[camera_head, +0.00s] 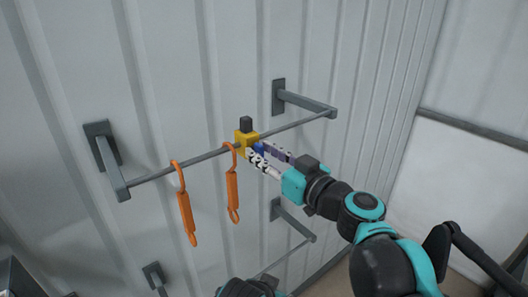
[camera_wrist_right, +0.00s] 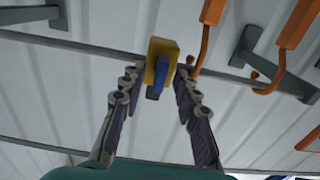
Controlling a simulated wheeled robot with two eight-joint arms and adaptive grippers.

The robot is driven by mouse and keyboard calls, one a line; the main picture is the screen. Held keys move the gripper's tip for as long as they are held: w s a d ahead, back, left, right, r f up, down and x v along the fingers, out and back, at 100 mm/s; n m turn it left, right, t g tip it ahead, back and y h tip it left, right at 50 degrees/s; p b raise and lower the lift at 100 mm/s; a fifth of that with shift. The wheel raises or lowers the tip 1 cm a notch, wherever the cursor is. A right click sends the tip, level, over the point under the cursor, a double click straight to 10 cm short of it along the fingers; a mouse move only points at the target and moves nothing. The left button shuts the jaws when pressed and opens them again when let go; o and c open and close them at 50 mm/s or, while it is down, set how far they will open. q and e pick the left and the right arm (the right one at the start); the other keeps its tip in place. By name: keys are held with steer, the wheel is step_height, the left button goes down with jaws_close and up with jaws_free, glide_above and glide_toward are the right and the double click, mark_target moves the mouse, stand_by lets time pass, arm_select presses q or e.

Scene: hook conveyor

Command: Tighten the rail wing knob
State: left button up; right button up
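The rail wing knob is a small blue tab (camera_wrist_right: 158,78) on a yellow clamp block (camera_wrist_right: 163,50) on the upper grey rail. In the head view the blue knob (camera_head: 258,148) is partly hidden by my fingers, and the yellow block (camera_head: 245,138) sits right of the rail's middle. My right gripper (camera_wrist_right: 158,76) reaches the block from the front, its two fingers spread on either side of the knob. Gaps show between fingers and knob in the wrist view. It is open. My left gripper is not in view.
Two orange hooks hang from the rail (camera_head: 280,127) left of the block: one close by (camera_head: 233,190), one farther left (camera_head: 186,210). Wall brackets hold the rail at the left (camera_head: 108,160) and right (camera_head: 305,101). A lower rail with brackets (camera_head: 293,222) runs beneath. A corrugated wall stands behind.

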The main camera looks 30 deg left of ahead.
jaws_close()
steer(key=shift+m, duration=0.4)
steer(key=m+b, duration=0.1)
steer(key=m, duration=0.2)
steer(key=shift+w+m, duration=0.1)
steer(key=shift+m, duration=0.2)
steer(key=m, duration=0.6)
steer(key=m+b, duration=0.1)
steer(key=m, duration=0.4)
steer(key=m+b, duration=0.1)
steer(key=m, duration=0.5)
steer(key=shift+f+m, duration=0.3)
